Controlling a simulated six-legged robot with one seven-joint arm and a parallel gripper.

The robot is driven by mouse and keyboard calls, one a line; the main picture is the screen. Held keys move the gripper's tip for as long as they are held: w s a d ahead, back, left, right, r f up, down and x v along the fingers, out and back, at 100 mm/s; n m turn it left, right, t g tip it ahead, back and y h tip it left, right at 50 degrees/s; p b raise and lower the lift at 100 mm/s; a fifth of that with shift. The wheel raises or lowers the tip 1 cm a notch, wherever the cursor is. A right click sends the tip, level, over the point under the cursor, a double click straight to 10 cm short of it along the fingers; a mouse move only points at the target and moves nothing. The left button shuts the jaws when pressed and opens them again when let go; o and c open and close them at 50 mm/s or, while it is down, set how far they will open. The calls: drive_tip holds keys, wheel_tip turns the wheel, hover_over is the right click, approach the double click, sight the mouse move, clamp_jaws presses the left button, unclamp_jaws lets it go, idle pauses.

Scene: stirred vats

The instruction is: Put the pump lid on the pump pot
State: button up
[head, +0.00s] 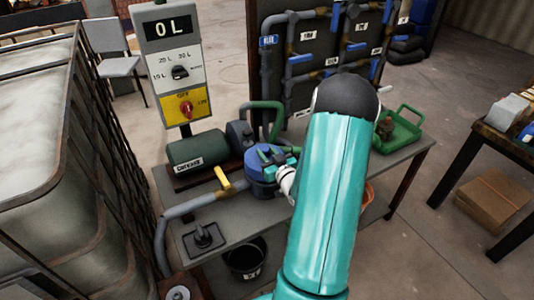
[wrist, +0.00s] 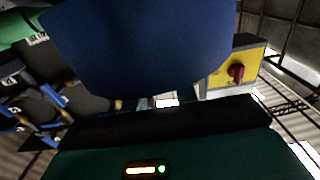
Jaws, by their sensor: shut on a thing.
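The blue pump lid (head: 256,158) is at the pump on the bench, just left of my arm. It fills the upper middle of the wrist view as a large dark blue shape (wrist: 145,45). My gripper (head: 284,155) is shut on the lid, partly hidden by my teal arm. The pump pot (head: 262,188) is the blue-grey body directly under the lid, joined to the grey pipe. I cannot tell whether the lid is seated on the pot or slightly above it.
A yellow-handled valve (head: 223,178) sits on the pipe left of the pot. A green tray (head: 405,132) is at right. A caged tank (head: 45,170) borders the left. A black bucket (head: 246,262) stands below.

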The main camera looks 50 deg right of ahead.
drive_tip(key=shift+f, duration=0.55)
drive_tip(key=o, duration=0.8)
drive_tip(key=shift+c, duration=0.2)
drive_tip(key=v, duration=1.1)
idle(0.6)
